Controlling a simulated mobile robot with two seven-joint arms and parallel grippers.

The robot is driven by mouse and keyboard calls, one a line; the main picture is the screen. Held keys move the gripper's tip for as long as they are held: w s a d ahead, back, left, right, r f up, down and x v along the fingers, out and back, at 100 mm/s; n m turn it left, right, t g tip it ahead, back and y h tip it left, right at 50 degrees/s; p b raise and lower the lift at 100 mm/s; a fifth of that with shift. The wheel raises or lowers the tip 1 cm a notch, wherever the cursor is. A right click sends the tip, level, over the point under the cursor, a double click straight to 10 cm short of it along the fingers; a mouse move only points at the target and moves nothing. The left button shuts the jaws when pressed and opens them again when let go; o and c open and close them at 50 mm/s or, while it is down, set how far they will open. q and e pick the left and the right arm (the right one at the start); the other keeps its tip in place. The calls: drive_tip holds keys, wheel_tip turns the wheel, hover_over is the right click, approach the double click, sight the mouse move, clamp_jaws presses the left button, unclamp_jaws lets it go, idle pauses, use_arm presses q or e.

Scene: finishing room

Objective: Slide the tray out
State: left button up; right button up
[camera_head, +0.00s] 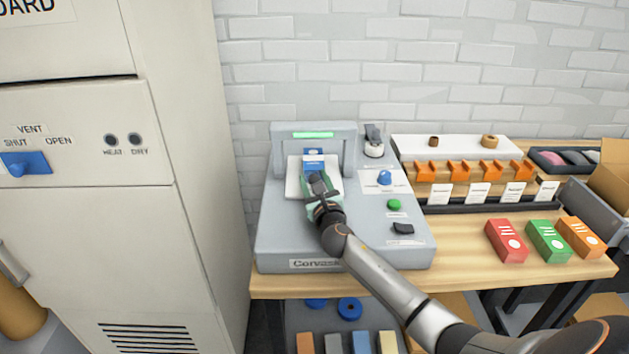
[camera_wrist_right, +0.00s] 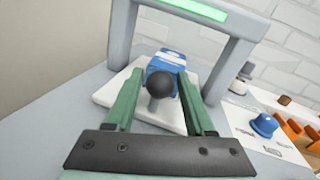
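The white tray (camera_head: 294,183) lies flat under the grey arch (camera_head: 350,150) of the machine, with a blue box (camera_head: 313,155) on it. In the right wrist view the tray (camera_wrist_right: 107,94) has a round black knob (camera_wrist_right: 161,85) in front of the blue box (camera_wrist_right: 168,60). My right gripper (camera_head: 318,184) is over the tray's near part. Its green fingers (camera_wrist_right: 161,80) are open on either side of the knob, with a visible gap to each side. How the knob joins the tray is hidden. My left gripper is out of view.
A green light strip (camera_head: 313,134) glows on the arch. A tall cabinet (camera_head: 90,240) stands at left. Red (camera_head: 508,240), green and orange boxes lie on the bench.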

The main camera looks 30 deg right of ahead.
clamp_jaws()
idle(1.1)
